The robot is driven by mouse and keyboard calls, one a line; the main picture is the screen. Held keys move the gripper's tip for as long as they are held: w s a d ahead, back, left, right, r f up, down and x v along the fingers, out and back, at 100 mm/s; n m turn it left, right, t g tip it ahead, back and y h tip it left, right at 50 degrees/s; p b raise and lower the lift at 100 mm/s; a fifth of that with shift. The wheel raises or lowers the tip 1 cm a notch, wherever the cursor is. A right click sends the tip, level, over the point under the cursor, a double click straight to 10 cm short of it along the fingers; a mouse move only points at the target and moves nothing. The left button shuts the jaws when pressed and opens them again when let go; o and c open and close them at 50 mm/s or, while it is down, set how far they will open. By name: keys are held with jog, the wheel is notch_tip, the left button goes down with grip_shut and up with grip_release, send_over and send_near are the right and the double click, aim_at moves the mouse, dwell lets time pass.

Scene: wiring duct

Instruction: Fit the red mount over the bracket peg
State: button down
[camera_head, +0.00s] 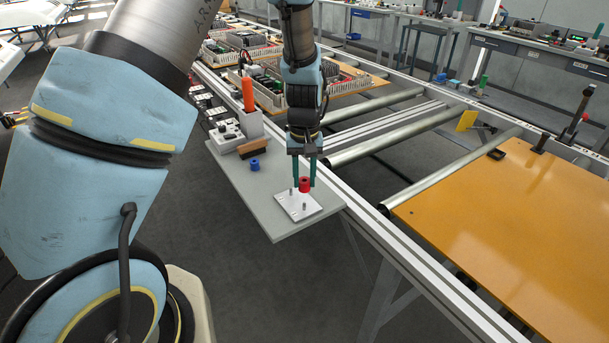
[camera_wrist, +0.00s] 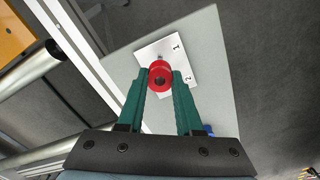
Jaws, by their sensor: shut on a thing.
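The red mount (camera_head: 305,185) is a short ring-like cylinder with a dark hole. My gripper (camera_head: 303,180) points down with its green fingers closed on the mount's sides; the mount also shows between the fingertips in the wrist view (camera_wrist: 160,77). The bracket is a white plate (camera_head: 290,208) on the grey board, with short upright pegs, one (camera_head: 304,207) in front of the mount. In the wrist view the plate (camera_wrist: 165,49) carries the marks 1 and 2. The mount is over or at the plate's far part; whether a peg is inside it is hidden.
A blue ring-shaped part (camera_head: 254,165) stands on the grey board (camera_head: 262,205) left of the plate. A brown block (camera_head: 253,149), a holder with an orange handle (camera_head: 248,98) and a grey device (camera_head: 226,135) stand farther back. Rollers and an orange panel (camera_head: 500,225) lie right.

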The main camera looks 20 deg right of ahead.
aim_at(304, 188)
jog(key=shift+f+b, duration=0.9)
jog(key=shift+f, duration=0.9)
jog(key=shift+f+b, duration=0.9)
jog(key=shift+f, duration=0.95)
dwell(0.5)
jog(key=c, duration=0.5)
grip_release()
jog(key=shift+r, duration=0.1)
notch_tip(304, 188, up, 11)
jog(key=b, duration=0.1)
jog(key=shift+f+b, duration=0.2)
jog(key=shift+b, duration=0.2)
jog(key=s+a+r+n, duration=0.1)
jog(key=s+a+r, duration=0.1)
jog(key=a, duration=1.3)
jog(key=s+a+r+n+t, duration=0.1)
jog(key=s+a+r, duration=0.1)
jog(key=a, duration=1.3)
jog(key=shift+r+n+t, duration=0.3)
jog(key=shift+r, duration=0.05)
